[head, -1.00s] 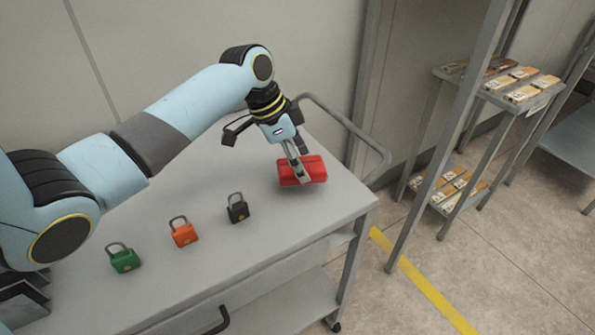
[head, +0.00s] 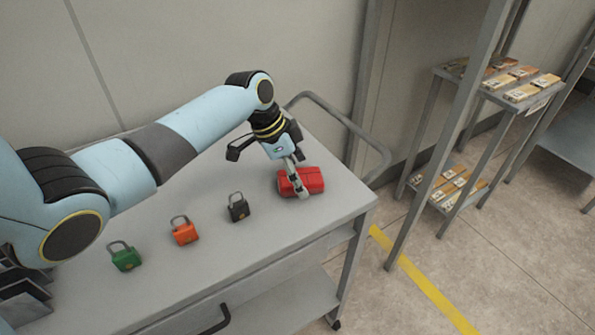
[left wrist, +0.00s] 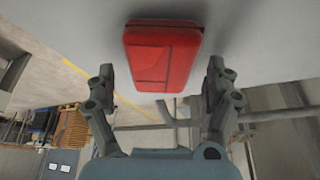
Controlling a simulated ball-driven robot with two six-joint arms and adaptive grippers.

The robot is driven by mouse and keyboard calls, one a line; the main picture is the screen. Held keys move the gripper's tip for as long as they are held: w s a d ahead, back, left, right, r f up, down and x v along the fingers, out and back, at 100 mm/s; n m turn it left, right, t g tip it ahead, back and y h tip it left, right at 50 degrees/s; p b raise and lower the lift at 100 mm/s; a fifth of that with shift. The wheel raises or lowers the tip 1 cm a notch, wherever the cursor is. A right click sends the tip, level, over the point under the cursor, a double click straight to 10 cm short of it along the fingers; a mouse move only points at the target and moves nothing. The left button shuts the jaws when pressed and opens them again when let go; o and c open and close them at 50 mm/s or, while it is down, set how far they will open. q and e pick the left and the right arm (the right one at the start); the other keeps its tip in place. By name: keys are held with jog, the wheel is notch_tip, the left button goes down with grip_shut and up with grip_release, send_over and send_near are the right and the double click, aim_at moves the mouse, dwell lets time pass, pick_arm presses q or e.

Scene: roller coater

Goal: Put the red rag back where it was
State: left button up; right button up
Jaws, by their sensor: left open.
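The red item (head: 314,180), which looks like a boxy, folded red block, lies on the grey cart top (head: 215,255) near its right end. My left gripper (head: 299,187) is over it, fingers pointing down. In the left wrist view the red item (left wrist: 162,55) shows between and beyond the two fingers (left wrist: 160,82), with gaps on both sides, so the gripper is open and not pinching it. Part of the red item is hidden behind the fingers in the head view. My right gripper is not in view.
Green (head: 124,258), orange (head: 184,231) and black (head: 238,208) padlocks stand in a row left of the red item. A bent handle rail (head: 345,125) rises at the cart's right end. A shelf rack (head: 490,95) with several small boxes stands beyond. The cart's front right top is clear.

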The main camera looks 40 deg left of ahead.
pick_arm(q)
jog(key=v, duration=1.2)
dwell(0.3)
